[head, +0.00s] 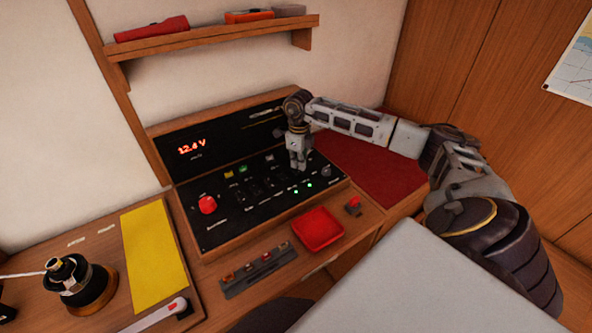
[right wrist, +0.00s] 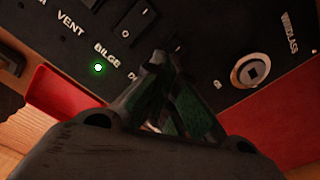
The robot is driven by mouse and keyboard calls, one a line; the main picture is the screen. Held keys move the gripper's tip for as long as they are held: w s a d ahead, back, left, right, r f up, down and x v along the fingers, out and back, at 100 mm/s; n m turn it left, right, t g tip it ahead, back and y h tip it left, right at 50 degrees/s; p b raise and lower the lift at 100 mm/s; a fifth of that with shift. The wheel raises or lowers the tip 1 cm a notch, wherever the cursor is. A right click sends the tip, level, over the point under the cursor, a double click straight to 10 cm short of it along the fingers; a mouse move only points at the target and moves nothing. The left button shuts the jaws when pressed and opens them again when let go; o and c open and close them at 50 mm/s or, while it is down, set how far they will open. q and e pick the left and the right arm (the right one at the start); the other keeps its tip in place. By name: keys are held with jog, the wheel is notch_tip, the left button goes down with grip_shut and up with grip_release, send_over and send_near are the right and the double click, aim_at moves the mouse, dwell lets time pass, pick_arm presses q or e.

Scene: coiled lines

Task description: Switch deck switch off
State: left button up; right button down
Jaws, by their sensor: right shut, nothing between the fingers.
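The black switch panel (head: 232,212) stands at the back of the desk, with a row of black rocker switches. In the right wrist view, one rocker (right wrist: 137,18) shows above the BILGE label. A label starting with D is mostly covered by my right gripper (right wrist: 160,62). A dark rocker (right wrist: 172,42) beside the fingertips is partly hidden, and I cannot tell its position. My right gripper also shows in the head view (head: 298,168), pointing down at the panel's right part, shut and empty. I cannot tell whether it touches the panel. My left gripper is out of view.
A red tray (head: 318,229) lies in front. A shelf (head: 215,38) hangs above.

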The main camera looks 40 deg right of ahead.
aim_at(299, 172)
jog(key=shift+s+f+b, duration=0.1)
jog(key=shift+f+b, duration=0.75)
jog(key=shift+f, duration=0.4)
dwell(1.8)
jog(key=shift+r+p, duration=0.45)
jog(key=shift+r, duration=0.15)
jog(key=shift+r+p, duration=1.6)
jog(key=shift+r, duration=1.35)
